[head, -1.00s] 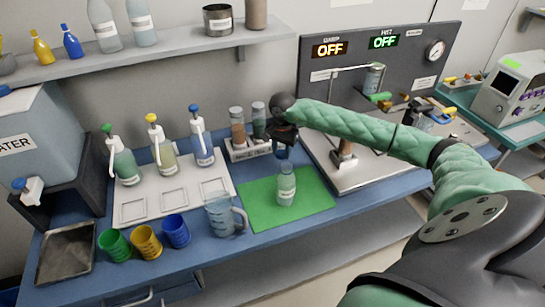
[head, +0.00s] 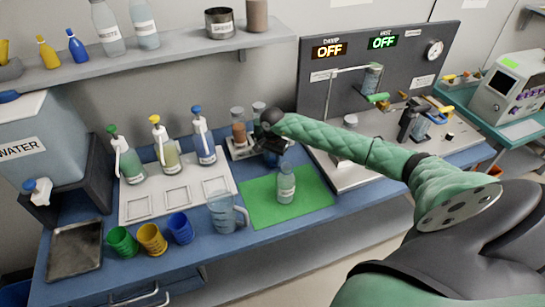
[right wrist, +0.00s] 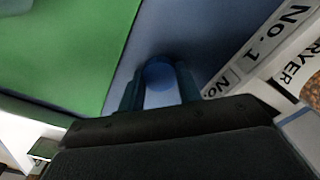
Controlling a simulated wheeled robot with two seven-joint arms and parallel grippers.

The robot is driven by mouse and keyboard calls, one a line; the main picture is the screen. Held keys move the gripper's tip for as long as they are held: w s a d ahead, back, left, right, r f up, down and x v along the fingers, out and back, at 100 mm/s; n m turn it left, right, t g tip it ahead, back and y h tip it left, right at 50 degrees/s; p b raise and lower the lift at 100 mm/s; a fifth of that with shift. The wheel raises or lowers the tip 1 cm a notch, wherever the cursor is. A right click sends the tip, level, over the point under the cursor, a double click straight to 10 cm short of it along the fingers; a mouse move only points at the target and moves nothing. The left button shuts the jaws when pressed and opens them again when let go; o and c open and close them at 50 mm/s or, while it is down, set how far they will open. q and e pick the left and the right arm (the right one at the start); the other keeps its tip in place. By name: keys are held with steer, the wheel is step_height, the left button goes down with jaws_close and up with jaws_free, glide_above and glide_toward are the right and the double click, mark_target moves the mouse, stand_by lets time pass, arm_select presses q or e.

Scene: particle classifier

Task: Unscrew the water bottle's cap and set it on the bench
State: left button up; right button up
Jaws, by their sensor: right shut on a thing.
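The water bottle (head: 286,185) stands upright on the green mat (head: 258,205), clear with a pale label; its neck shows no cap. My right gripper (head: 271,158) is just behind and left of the bottle's top in the head view, apart from it as far as I can tell. In the right wrist view, its fingers (right wrist: 160,88) are shut on a small round blue cap (right wrist: 158,72). Below the cap is the blue bench (right wrist: 185,35), between the mat and a labelled rack. The cap's contact with the bench cannot be told. My left gripper is not in view.
The rack of jars (head: 240,148) stands close behind my right gripper. A clear jug (head: 224,212) stands left of the mat, beside several coloured cups. A white tray (head: 148,206) with pump bottles lies farther left. The panel machine (head: 330,178) is at right.

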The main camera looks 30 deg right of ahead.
mark_target(273, 160)
steer(key=shift+f, duration=0.1)
steer(key=o, duration=1.1)
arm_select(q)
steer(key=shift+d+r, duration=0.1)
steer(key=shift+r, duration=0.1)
arm_select(e)
steer(key=shift+r, duration=0.2)
steer(key=shift+r+b, duration=0.25)
steer(key=shift+b, duration=0.05)
arm_select(q)
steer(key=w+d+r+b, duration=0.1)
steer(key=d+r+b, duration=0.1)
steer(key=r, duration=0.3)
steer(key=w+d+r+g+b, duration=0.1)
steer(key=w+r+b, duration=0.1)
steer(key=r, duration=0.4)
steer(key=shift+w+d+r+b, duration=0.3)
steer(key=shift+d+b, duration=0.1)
steer(key=shift+b, duration=0.15)
arm_select(e)
steer(key=shift+r, duration=5.7)
